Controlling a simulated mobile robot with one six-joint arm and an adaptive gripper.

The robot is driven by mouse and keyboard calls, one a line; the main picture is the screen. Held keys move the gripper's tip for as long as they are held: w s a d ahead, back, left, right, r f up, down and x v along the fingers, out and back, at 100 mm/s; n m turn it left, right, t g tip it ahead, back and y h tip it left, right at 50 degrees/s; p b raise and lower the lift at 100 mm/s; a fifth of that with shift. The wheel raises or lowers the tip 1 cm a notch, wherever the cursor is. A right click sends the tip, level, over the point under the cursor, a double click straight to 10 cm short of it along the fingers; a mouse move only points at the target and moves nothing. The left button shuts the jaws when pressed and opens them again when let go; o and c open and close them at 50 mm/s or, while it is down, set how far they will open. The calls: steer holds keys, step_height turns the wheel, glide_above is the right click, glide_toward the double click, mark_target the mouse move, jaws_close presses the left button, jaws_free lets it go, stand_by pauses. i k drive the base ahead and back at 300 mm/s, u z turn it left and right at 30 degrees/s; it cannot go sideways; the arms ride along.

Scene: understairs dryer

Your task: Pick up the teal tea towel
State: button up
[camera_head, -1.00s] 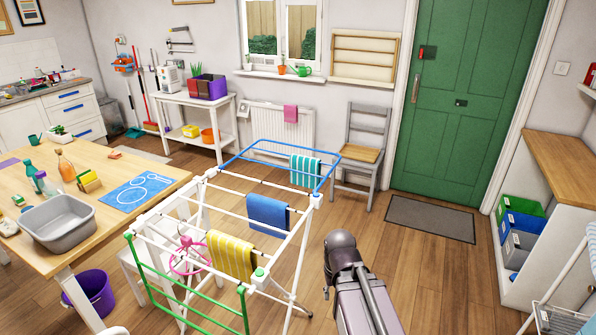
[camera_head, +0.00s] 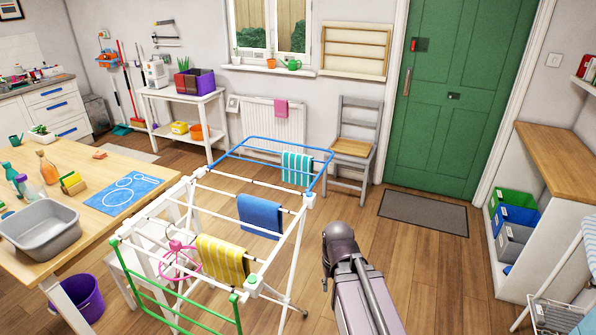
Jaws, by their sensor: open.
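The teal tea towel (camera_head: 297,168), with white stripes, hangs folded over a rail at the far, blue-framed end of a clothes airer (camera_head: 222,205). A blue towel (camera_head: 260,215) hangs on the middle rails, and a yellow striped towel (camera_head: 222,260) hangs nearer to me. Part of my arm rises at the lower middle, right of the airer. My gripper does not show in this view, so its place relative to the teal towel cannot be seen.
A grey chair (camera_head: 354,148) stands behind the airer, near a radiator with a pink cloth (camera_head: 281,108). A wooden table (camera_head: 95,190) with a grey basin (camera_head: 42,228) is on the left. Floor right of the airer is clear up to the doormat (camera_head: 423,211).

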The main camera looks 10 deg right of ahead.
mark_target(298, 161)
steer(key=z, duration=0.6)
steer(key=i, duration=2.05)
steer(key=u, duration=0.2)
